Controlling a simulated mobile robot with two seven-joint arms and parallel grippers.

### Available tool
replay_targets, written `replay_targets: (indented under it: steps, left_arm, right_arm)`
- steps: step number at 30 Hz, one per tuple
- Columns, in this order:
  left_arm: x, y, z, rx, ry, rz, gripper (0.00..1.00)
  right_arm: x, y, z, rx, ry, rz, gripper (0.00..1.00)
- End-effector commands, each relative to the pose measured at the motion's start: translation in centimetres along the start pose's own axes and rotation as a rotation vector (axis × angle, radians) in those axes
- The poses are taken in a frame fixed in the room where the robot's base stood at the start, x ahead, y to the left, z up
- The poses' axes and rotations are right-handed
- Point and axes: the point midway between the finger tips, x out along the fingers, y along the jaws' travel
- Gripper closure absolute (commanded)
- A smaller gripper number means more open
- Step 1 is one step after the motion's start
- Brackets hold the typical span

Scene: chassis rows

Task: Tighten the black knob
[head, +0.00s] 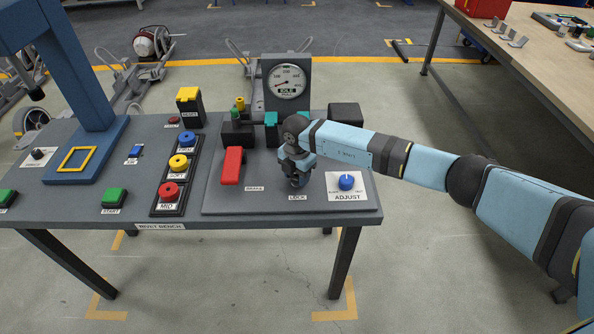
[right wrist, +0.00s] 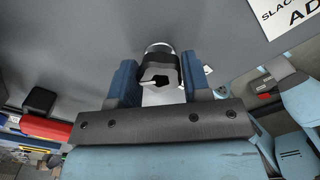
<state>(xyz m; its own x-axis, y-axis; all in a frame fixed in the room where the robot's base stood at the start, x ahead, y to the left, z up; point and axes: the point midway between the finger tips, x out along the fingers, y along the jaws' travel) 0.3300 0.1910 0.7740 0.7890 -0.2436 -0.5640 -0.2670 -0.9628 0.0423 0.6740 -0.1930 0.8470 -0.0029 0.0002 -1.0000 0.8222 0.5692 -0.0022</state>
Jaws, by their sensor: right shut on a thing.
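The black knob (right wrist: 158,64) shows in the right wrist view between the two blue fingers of my right gripper (right wrist: 157,75). A pale ring is partly visible around its far side. In the head view my right gripper (head: 297,181) points down at the bench, just above the LOCK label (head: 298,197), and mostly hides the knob. The right gripper is shut on the black knob. My left gripper is not in view.
The blue ADJUST knob (head: 346,181) is close on the right of the gripper. A red lever (head: 232,166) is on the left. A gauge (head: 287,82) reading IDLE stands behind. Colored buttons (head: 169,191) and a blue press frame (head: 75,70) are further left.

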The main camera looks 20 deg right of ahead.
Motion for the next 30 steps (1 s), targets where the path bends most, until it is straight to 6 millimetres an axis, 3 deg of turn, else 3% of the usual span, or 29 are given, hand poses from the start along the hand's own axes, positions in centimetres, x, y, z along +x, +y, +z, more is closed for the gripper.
replay_targets:
  steps: [1,12,30]
  left_arm:
    - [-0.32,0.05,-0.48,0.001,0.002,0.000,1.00]
    - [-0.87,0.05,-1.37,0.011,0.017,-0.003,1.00]
    - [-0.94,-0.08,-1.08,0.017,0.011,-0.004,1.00]
  right_arm:
    - [-0.66,0.19,0.20,0.038,-0.002,0.006,0.80]
    - [-0.64,0.26,0.24,0.230,-0.003,0.007,0.80]
    - [-0.62,0.32,0.31,0.277,-0.003,0.010,0.80]
